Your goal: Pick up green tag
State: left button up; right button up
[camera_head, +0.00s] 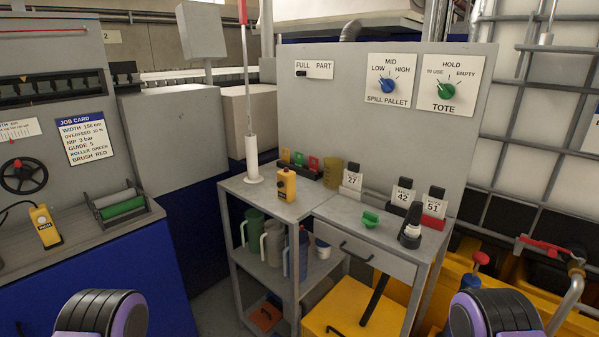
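A small green tag (299,159) stands in a dark rack (304,171) at the back left of the grey bench, between an orange-yellow tag (285,155) and a red tag (313,163). Only its upper part shows above the rack. A separate green piece (370,218), like a knob or small stamp, lies on the bench top nearer the front. Black and purple parts of my two arms show at the bottom left and bottom right, well short of the bench. Neither gripper's fingers are in view.
A yellow handset (286,184) stands in front of the rack, and a pole with a white base (253,172) is to its left. A yellow cup (332,174) and numbered cards (403,196) stand to its right.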

aim_at(298, 162)
jog(key=k, duration=0.25)
jog(key=u, duration=1.7)
jog(key=i, duration=1.5)
jog(key=z, duration=2.6)
